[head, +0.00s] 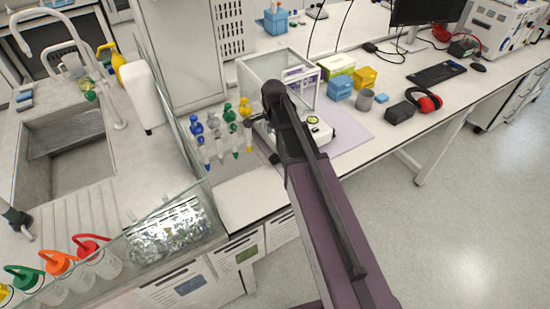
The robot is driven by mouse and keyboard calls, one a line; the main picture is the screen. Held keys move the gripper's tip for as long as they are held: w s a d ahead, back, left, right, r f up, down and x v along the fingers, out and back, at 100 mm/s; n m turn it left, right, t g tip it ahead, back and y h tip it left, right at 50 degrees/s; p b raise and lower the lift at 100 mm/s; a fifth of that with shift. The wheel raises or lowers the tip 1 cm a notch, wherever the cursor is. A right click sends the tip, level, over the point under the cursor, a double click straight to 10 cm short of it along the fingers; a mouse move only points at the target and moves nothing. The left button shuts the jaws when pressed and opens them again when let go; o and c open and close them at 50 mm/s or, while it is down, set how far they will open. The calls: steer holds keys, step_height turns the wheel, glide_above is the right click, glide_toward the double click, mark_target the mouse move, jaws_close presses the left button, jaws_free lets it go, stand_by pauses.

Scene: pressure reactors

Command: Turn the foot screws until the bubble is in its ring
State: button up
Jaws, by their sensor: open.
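The white balance (322,133) stands on a pale mat, with a clear glass draft shield (262,68) behind it. A small round green spot (313,120), seemingly the level, shows on top of the balance. It is too small to tell where the bubble lies in its ring. My arm crosses in front of the balance and hides much of it. My gripper (256,118) is at the arm's far end, by the balance's left side. It is small and dark here and appears open, with nothing seen in it. I cannot make out the foot screws.
Pipettes with coloured tops (215,128) hang on a stand close to the left of my gripper. Blue (341,86) and yellow (365,77) boxes, a grey cup (366,99) and red earmuffs (428,101) stand to the right. A sink (60,150) is at left.

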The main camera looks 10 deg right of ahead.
mark_target(274, 155)
steer(key=shift+f+b, duration=4.6)
steer(key=shift+f, duration=0.25)
jaws_close()
